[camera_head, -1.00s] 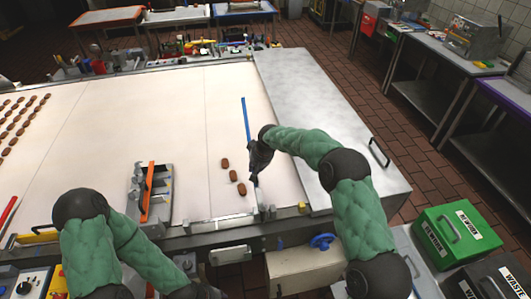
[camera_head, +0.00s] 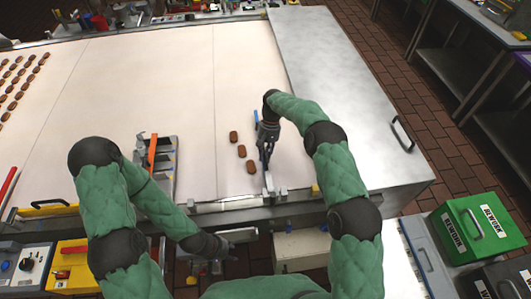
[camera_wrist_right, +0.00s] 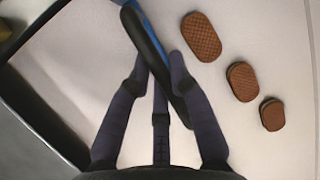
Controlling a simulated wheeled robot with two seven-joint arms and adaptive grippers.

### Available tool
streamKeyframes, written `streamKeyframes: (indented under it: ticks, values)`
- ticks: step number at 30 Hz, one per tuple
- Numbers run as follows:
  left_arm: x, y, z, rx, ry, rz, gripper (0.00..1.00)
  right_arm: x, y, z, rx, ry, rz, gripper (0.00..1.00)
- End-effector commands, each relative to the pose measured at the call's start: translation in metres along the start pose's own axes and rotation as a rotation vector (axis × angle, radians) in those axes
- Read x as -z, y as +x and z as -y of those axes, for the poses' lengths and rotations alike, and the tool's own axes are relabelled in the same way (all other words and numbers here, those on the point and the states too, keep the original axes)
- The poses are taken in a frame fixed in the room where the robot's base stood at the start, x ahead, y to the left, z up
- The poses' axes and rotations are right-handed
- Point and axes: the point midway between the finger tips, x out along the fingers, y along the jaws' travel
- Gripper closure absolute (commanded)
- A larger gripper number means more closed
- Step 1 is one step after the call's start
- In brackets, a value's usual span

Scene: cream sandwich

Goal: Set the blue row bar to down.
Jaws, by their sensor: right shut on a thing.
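The blue row bar (camera_head: 257,116) is a thin bar near the right side of the cream belt. It runs away from a metal mount (camera_head: 269,183) at the front edge. My right gripper (camera_head: 267,142) covers much of it. In the right wrist view, the bar's blue strip with a dark edge (camera_wrist_right: 147,32) passes between the fingers of my right gripper (camera_wrist_right: 157,64), which is shut on it. I cannot tell the bar's exact tilt. My left gripper (camera_head: 213,254) hangs low in front of the belt's front edge; its fingers are too unclear to judge.
Several brown biscuits lie just left of the bar, one of them here (camera_head: 241,151). An orange bar (camera_head: 152,151) stands on a metal rack further left. A steel cover (camera_head: 335,90) with a handle is on the right. A green bin (camera_head: 470,228) stands at lower right.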

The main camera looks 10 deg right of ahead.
Motion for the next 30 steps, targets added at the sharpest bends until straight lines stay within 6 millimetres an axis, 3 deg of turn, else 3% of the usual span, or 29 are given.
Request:
streamKeyframes:
  ticks: [19,20,22,30]
  values:
    - [0.0004,0.0042,0.0015,0.0,0.0,-0.001,0.6,0.0011,0.006,-0.0016,0.003,0.009,0.039,1.0]
    - [0.0004,0.0042,0.0015,0.0,0.0,-0.001,0.6,0.001,0.0062,-0.0016,0.003,0.009,0.039,0.77]
    - [0.0004,0.0042,0.0015,0.0,0.0,-0.001,0.6,0.0009,0.0065,-0.0016,0.003,0.009,0.04,0.57]
    - [0.0004,0.0042,0.0015,0.0,0.0,-0.001,0.6,0.0009,0.0055,-0.0013,0.003,0.008,0.039,0.54]
